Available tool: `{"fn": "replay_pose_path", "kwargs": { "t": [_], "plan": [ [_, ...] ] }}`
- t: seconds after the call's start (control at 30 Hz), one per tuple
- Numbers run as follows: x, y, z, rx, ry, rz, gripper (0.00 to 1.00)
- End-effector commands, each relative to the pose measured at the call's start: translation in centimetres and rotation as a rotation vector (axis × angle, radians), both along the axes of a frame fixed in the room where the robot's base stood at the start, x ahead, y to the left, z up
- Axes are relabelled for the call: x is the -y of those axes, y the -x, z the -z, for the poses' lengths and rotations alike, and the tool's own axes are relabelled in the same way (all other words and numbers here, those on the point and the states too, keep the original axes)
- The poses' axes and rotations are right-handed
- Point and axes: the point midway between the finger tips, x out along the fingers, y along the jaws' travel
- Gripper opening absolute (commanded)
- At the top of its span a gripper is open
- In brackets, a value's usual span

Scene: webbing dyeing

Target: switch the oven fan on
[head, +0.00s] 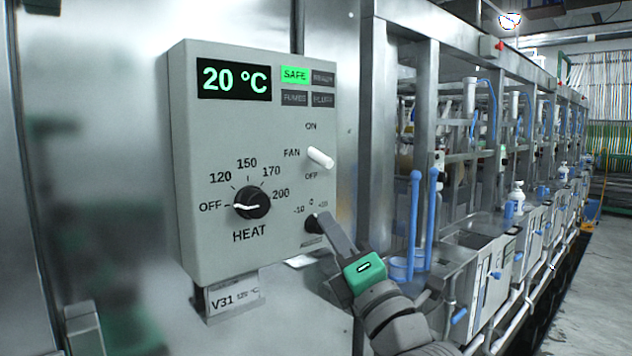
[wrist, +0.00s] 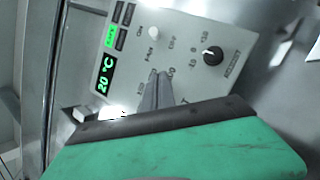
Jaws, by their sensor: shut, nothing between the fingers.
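The oven's control box (head: 215,130) is grey with a green "20 °C" display (head: 233,79). Its fan switch (head: 320,157) is a white lever between the labels ON, above, and OFF, below; it slants down toward OFF. The lever also shows in the wrist view (wrist: 154,32). My gripper (head: 322,220) is shut and empty, below the fan switch and apart from it. In the head view its fingertips overlap the small black knob at the lower right of the box. In the wrist view the closed fingers (wrist: 156,82) point at the panel.
The black HEAT knob (head: 251,200) points toward OFF. The small knob shows clear of the fingers in the wrist view (wrist: 212,55). The green SAFE lamp (head: 295,75) is lit; the lamps around it are dark. Steel dyeing machines (head: 500,240) line the right side.

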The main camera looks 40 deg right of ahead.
Motion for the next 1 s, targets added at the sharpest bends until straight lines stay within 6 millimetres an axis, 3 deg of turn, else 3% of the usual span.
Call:
{"fn": "replay_pose_path", "kwargs": {
  "t": [0.33, 0.8, 1.0],
  "plan": [
    [0.0, -1.3, -0.9, -0.001, -0.005, -0.010, 0.00],
    [1.8, -9.3, -5.3, -0.005, -0.007, -0.008, 0.00],
    [4.5, -8.4, -6.4, -0.005, -0.007, -0.003, 0.00]
  ]
}}
